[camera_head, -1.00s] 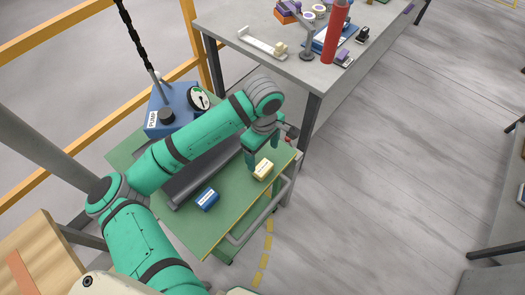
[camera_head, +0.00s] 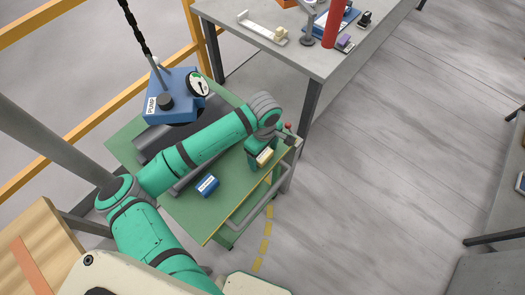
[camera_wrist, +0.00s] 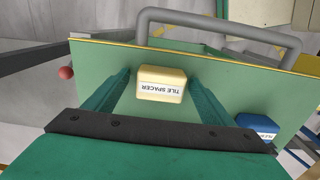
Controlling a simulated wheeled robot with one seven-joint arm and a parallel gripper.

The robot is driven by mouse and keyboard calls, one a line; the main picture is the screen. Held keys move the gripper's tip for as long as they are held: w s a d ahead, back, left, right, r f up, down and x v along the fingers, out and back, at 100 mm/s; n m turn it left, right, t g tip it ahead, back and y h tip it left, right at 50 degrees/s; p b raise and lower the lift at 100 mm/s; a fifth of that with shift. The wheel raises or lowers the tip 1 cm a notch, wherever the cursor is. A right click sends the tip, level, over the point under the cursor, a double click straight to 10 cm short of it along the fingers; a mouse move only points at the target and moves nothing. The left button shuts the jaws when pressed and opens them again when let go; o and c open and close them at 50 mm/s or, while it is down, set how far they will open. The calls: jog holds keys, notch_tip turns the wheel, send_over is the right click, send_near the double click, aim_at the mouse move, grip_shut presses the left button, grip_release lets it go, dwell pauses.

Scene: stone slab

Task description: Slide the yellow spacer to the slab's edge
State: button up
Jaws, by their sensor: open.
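The yellow spacer (camera_head: 265,157), a small block labelled "TILE SPACER", rests on the green top (camera_head: 228,187) of a cart. No stone slab is recognisable; this green surface with a yellow-trimmed edge is what bears the spacer. In the wrist view the spacer (camera_wrist: 162,82) sits a short way inside that edge, with a strip of green between. My gripper (camera_wrist: 158,77) is open, one finger on each side of the spacer, with green showing in the gaps. In the head view my gripper (camera_head: 258,154) partly hides the spacer.
A blue block (camera_head: 207,186) lies on the green top; in the wrist view it is right of my gripper (camera_wrist: 257,127). A dark grey trough and a blue pump (camera_head: 172,98) stand behind my arm. A grey handle (camera_wrist: 220,22) runs beyond the edge. A grey bench (camera_head: 310,62) stands behind.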

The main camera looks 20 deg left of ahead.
jog(key=shift+a, duration=0.1)
jog(key=c, duration=1.2)
jog(key=shift+w+a, duration=0.25)
jog(key=shift+a, duration=0.35)
jog(key=shift+w+a, duration=0.25)
jog(key=shift+a, duration=0.4)
jog(key=shift+w+a, duration=0.25)
jog(key=shift+a, duration=0.85)
jog(key=shift+w+a, duration=0.2)
jog(key=shift+a, duration=0.3)
jog(key=shift+w+a, duration=0.2)
jog(key=shift+a, duration=0.3)
jog(key=o, duration=1.2)
jog(key=shift+c, duration=0.2)
jog(key=shift+w, duration=0.1)
